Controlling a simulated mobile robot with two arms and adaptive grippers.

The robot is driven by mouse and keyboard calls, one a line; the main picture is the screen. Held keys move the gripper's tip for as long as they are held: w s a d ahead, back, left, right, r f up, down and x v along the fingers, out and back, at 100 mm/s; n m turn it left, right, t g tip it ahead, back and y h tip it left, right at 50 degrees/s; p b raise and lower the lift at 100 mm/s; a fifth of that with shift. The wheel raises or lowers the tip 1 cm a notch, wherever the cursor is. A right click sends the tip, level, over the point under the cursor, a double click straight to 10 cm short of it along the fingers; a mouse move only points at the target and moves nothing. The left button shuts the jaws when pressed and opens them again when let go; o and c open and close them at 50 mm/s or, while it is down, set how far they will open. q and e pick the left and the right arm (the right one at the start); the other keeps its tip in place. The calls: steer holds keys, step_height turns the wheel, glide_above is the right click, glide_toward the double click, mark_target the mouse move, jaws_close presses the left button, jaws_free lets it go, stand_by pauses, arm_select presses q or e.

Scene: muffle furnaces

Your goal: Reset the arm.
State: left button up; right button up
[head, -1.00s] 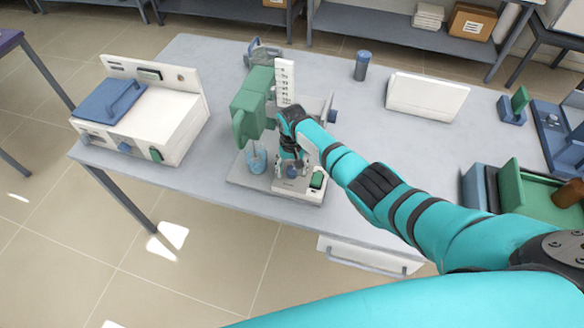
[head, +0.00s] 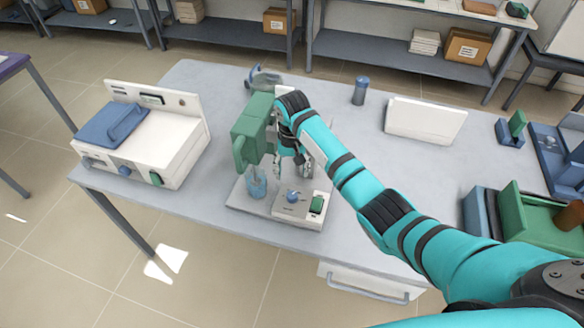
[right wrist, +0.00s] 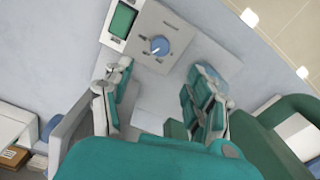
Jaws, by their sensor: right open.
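My right arm is teal with black bands and reaches from the lower right over the table. My right gripper (head: 290,160) points down beside a green-headed stirrer (head: 252,130), above its white base. In the right wrist view the right gripper (right wrist: 162,98) is open, with nothing between its fingers. The base's control panel (right wrist: 160,35) with a blue knob (right wrist: 159,45) and a green switch (right wrist: 121,20) lies beyond the fingertips; the knob also shows in the head view (head: 292,197). A glass beaker (head: 256,183) stands under the stirrer head. My left gripper is not in view.
A white box-shaped device (head: 150,140) with a blue lid stands at the table's left. A blue-grey jar (head: 359,91), a white panel (head: 426,120) and green and blue bins (head: 510,212) stand to the right. The table (head: 350,140) is bare between them.

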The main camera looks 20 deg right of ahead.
steer(key=shift+r, duration=0.1)
stand_by(0.4)
steer(key=s+a+f+n+t, duration=0.15)
steer(key=s+f, duration=0.25)
steer(key=s, duration=0.4)
steer(key=s+f+n, duration=0.2)
steer(key=s+f, duration=0.1)
steer(key=s, duration=0.4)
steer(key=s+d+r+n+t, duration=0.1)
steer(key=s+d+r, duration=0.25)
steer(key=s, duration=0.55)
steer(key=s+d+r+n+t, duration=0.15)
steer(key=s+r, duration=0.25)
steer(key=s, duration=0.6)
step_height(320, 180, down, 33)
steer(key=s+g+b, duration=0.1)
steer(key=g+b, duration=0.1)
steer(key=b, duration=0.3)
steer(key=s+d+f+g+b, duration=0.1)
steer(key=s+d+f+b, duration=0.2)
steer(key=s+f, duration=1.3)
step_height(320, 180, down, 3)
steer(key=shift+s+f+b, duration=0.1)
steer(key=shift+s+b, duration=0.05)
steer(key=shift+b, duration=0.4)
